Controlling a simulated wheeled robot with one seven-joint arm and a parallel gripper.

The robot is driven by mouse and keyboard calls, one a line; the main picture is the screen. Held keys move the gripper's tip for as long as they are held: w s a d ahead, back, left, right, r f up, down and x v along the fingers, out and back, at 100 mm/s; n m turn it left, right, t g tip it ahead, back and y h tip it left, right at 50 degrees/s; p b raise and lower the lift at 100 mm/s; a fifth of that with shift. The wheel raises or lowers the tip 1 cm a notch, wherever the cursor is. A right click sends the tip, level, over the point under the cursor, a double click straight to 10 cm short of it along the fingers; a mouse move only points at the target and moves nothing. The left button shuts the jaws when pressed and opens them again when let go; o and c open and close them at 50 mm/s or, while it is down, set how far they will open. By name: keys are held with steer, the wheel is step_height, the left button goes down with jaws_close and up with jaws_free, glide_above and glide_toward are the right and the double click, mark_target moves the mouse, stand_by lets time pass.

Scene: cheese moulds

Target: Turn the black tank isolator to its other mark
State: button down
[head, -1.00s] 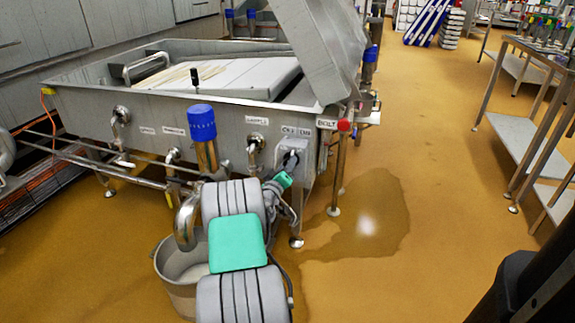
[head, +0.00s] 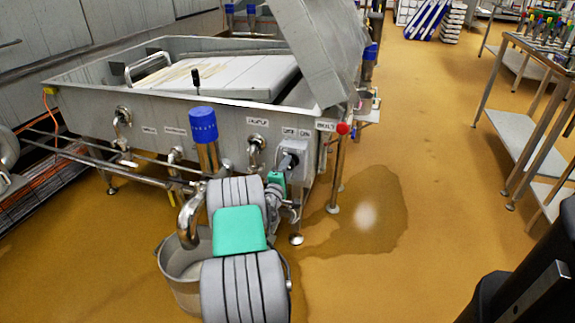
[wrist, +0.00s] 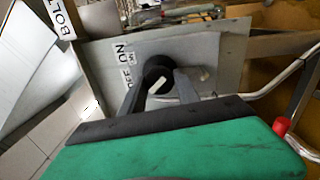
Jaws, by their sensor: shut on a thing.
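The black isolator knob (wrist: 158,78) with a white pointer line sits on a grey plate (wrist: 205,58) marked OFF and ON. In the head view the isolator's grey box (head: 297,147) is on the near right corner of the steel tank (head: 200,98), and my gripper largely covers its knob. My gripper (wrist: 159,88) has one grey finger on each side of the knob and is shut on it. It also shows in the head view (head: 289,160), against the box. The white line slants up to the right in the wrist view; which mark it points to is unclear.
A steel bucket (head: 180,280) stands on the floor below my arm. Steel tables (head: 525,130) stand at the right. The floor between is open, with a wet patch (head: 365,215).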

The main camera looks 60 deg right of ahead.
steer(key=shift+n, duration=0.6)
steer(key=c, duration=0.9)
jaws_free()
steer(key=s+a+p, duration=0.1)
steer(key=a, duration=0.6)
steer(key=shift+a+f, duration=0.2)
steer(key=shift+a, duration=0.2)
steer(key=shift+s, duration=0.1)
